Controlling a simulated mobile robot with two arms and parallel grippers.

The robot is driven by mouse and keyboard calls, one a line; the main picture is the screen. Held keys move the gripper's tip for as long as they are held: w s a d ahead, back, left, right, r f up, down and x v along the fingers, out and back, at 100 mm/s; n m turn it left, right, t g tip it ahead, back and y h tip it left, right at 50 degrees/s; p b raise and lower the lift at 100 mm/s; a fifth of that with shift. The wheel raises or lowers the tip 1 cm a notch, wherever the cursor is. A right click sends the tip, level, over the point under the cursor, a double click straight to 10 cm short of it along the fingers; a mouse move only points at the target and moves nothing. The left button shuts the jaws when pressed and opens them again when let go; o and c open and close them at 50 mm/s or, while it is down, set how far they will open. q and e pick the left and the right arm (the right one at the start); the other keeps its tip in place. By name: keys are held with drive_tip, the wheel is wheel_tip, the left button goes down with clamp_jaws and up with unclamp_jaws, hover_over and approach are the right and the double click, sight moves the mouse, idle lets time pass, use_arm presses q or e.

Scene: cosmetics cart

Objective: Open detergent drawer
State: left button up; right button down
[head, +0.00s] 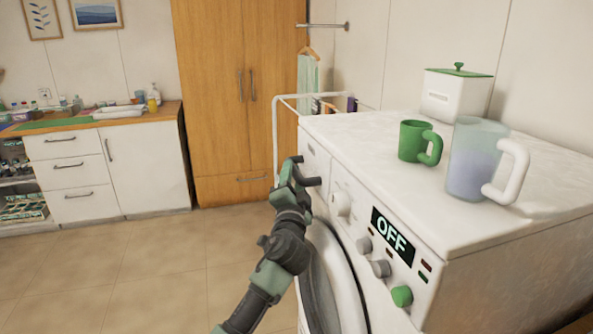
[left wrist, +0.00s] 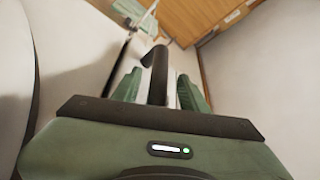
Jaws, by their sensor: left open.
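The washing machine (head: 440,245) stands at the right in the head view. Its detergent drawer (head: 314,155) is the pale panel at the far left end of the control front, and what shows of it looks flush. My left gripper (head: 309,172) is open in front of the drawer's lower part and hides some of it. I cannot tell whether it touches the drawer. In the left wrist view, a dark bent piece (left wrist: 157,75) stands between the green fingers; I cannot tell whether it is a handle or part of the gripper. My right gripper is not in view.
A green mug (head: 412,140), a bluish pitcher (head: 474,165) and a white canister (head: 455,95) stand on the machine's top. A white rail (head: 276,140) stands beyond the machine. The round door (head: 335,280) is below the panel. The floor (head: 130,270) at left is clear.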

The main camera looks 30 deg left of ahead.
use_arm(q)
drive_tip(key=shift+x, duration=1.15)
drive_tip(key=shift+d, duration=0.1)
drive_tip(key=shift+c, duration=0.3)
clamp_jaws()
drive_tip(key=shift+f, duration=0.15)
